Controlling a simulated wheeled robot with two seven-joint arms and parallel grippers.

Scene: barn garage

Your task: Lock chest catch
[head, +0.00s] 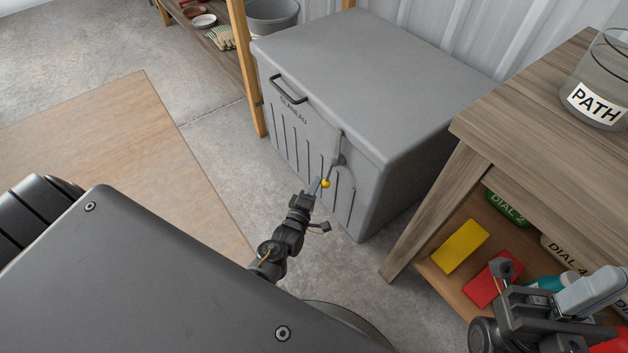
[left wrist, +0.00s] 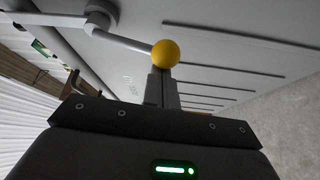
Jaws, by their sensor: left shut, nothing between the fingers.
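The grey chest (head: 375,60) stands on the floor with its lid down. On its front, near the right end, is a catch lever (head: 334,168) with a yellow ball knob (head: 326,183) at its end. In the left wrist view the lever (left wrist: 132,42) runs from a round pivot to the knob (left wrist: 165,53). My left gripper (head: 316,186) is shut and empty, its fingertips (left wrist: 163,75) right at the knob. I cannot tell whether they touch. My right gripper (head: 592,290) is at the lower right, away from the chest; its finger opening is not clear.
A wooden shelf table (head: 540,110) stands right of the chest, bearing a glass jar (head: 600,85) labelled PATH. Its lower shelf holds yellow (head: 460,246) and red (head: 492,282) items. A wooden board (head: 120,130) lies at left. Bare floor (head: 225,140) shows before the chest.

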